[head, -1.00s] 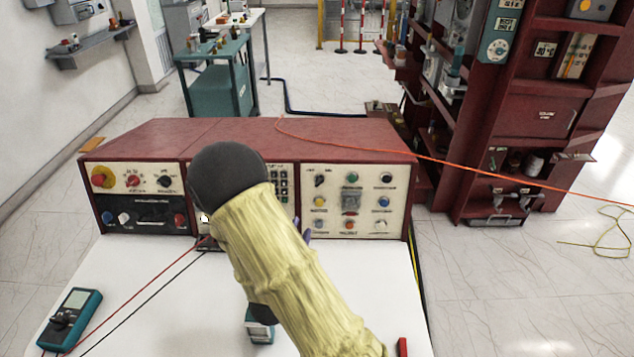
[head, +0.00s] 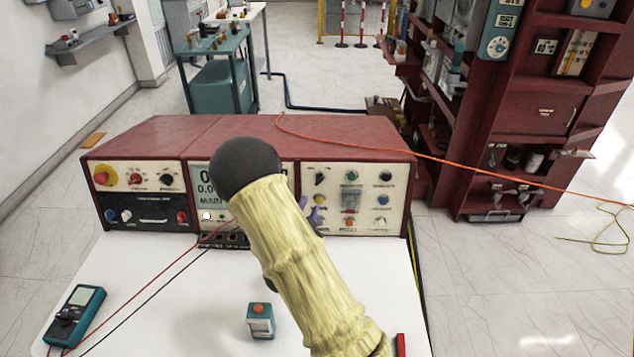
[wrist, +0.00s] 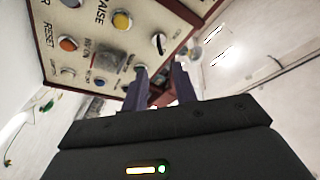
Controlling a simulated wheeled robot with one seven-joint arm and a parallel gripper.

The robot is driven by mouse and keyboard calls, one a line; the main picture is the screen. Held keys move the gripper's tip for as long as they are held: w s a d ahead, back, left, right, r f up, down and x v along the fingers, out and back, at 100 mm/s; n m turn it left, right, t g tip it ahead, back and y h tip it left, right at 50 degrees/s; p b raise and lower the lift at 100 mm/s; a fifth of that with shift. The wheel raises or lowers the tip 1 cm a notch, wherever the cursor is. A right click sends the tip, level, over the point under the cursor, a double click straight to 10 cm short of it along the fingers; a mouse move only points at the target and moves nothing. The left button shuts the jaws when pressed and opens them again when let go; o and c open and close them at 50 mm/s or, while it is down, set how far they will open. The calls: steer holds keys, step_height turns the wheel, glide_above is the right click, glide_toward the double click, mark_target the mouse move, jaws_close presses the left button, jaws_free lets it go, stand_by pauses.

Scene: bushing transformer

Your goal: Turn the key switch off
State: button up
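The console's right panel (head: 369,207) holds several buttons and dark rotary knobs. A dark knob with a pale bar, possibly the key switch, is at its upper left (head: 320,178); it also shows in the wrist view (wrist: 158,43), above my fingers. I cannot read its label or be sure which control is the key switch. My gripper (wrist: 158,82) points at this panel with its two purple fingers apart and no object seen between them. The fingers look close to the panel, but contact cannot be told. In the head view my arm hides most of the gripper; purple fingertips (head: 314,214) show.
A white bench top (head: 190,300) lies before the console, with a teal multimeter (head: 75,317) and a small teal box with an orange button (head: 261,320). Red and black leads run to the console. An orange cable (head: 470,170) stretches from the console top rightward.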

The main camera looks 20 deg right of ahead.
mark_target(318, 183)
steer(key=p+x, duration=0.2)
steer(key=x, duration=0.8)
steer(key=shift+w+d, duration=0.15)
jaws_close()
